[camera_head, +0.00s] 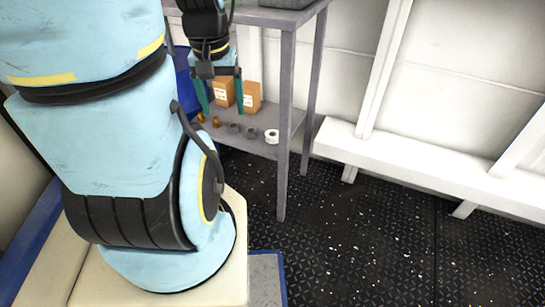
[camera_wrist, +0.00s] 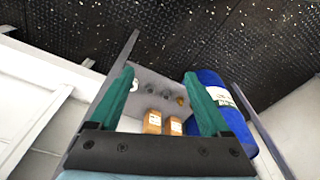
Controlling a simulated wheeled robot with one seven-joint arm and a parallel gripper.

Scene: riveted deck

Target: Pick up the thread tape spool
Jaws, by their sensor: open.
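The thread tape spool (camera_head: 271,136) is a small white roll with a dark centre. It sits on the lower grey shelf (camera_head: 262,149), at the right end of a row of small parts near the front edge. In the wrist view the spool (camera_wrist: 135,85) shows just inside the left finger. My gripper (camera_head: 221,107) is open and empty, with teal fingers pointing down. In the head view it is left of and above the spool, apart from it. The wrist view shows the row of parts between the spread fingers (camera_wrist: 159,74).
Brass fittings (camera_head: 216,121) and dark grey fittings (camera_head: 234,128) stand left of the spool. Two cardboard boxes (camera_head: 251,97) are behind. A shelf post (camera_head: 285,120) rises right of the spool. The upper shelf (camera_head: 262,15) overhangs. A blue drum (camera_wrist: 212,80) stands beside the shelf.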

